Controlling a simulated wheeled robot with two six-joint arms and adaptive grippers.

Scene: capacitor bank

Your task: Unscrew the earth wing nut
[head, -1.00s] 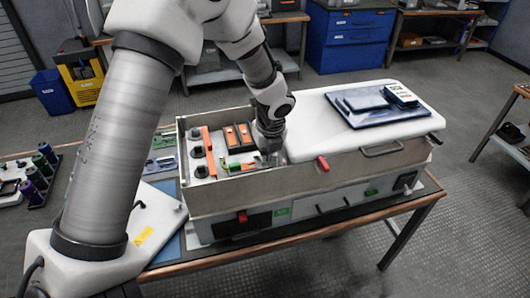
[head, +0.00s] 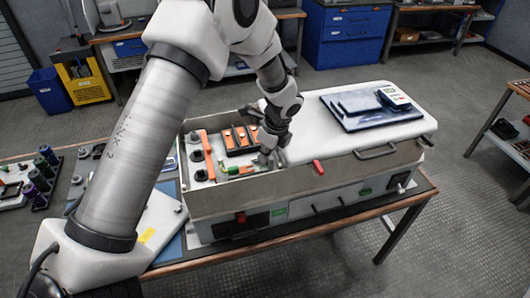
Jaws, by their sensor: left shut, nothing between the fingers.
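My left arm comes in from the left and reaches over the open capacitor bank box (head: 340,165). My left gripper (head: 266,160) is shut and points down at the right end of the open bay, close to the edge of the white cover. The earth wing nut cannot be made out; it is too small or hidden by the gripper. In the bay I see an orange bar (head: 208,158), orange-and-black blocks (head: 241,138) and a small green part (head: 235,170) just left of the gripper. My right gripper is not in view.
The white cover (head: 415,122) on the right of the box carries a blue tray (head: 352,118) with a handheld meter (head: 394,98). A red latch (head: 319,167) and a handle (head: 377,152) are on the box's front side. Small coloured spools (head: 42,168) stand at the left.

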